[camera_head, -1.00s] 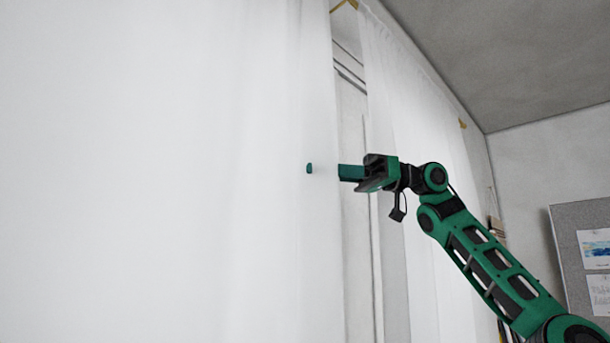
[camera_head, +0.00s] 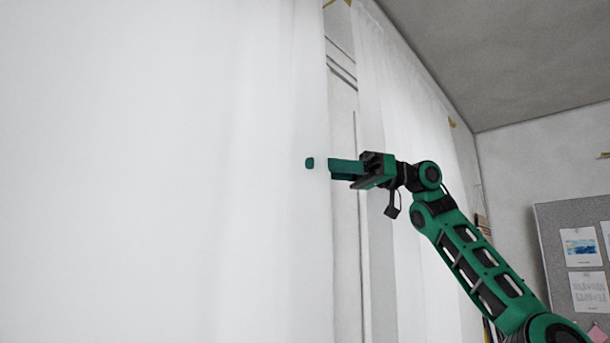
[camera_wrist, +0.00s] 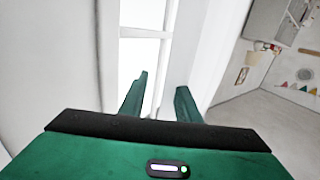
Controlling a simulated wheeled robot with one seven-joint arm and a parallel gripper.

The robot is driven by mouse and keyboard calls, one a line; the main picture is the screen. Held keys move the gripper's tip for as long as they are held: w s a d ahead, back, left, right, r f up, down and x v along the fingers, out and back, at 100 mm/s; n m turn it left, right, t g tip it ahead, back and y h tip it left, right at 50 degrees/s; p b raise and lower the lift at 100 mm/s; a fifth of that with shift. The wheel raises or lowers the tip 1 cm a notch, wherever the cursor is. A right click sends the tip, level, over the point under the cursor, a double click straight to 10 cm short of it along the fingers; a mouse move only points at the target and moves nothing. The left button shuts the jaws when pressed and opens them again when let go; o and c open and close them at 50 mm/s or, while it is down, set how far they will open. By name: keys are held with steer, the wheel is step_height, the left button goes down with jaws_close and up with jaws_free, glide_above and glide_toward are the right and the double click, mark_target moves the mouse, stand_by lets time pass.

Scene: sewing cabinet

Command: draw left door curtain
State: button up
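The left curtain (camera_head: 165,170) is sheer, white and hanging, and fills the left half of the head view. My gripper (camera_head: 345,169) is at its right edge, fingers pointing left. One green finger passes behind the curtain's edge, and a small green tip shows through the cloth further left. In the wrist view my gripper (camera_wrist: 162,85) has its two fingers apart, with a bright window behind the gap. White cloth that looks like the left curtain (camera_wrist: 50,60) is at the left there. I cannot tell whether cloth lies between the fingers.
A second white curtain (camera_head: 395,150) hangs further right, beyond a narrow gap showing the door or window frame (camera_head: 342,110). A grey pinboard (camera_head: 555,230) with papers is on the right wall. The room opens to the right in the wrist view.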

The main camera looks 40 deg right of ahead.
steer(key=v, duration=0.9)
steer(key=shift+w+d, duration=0.1)
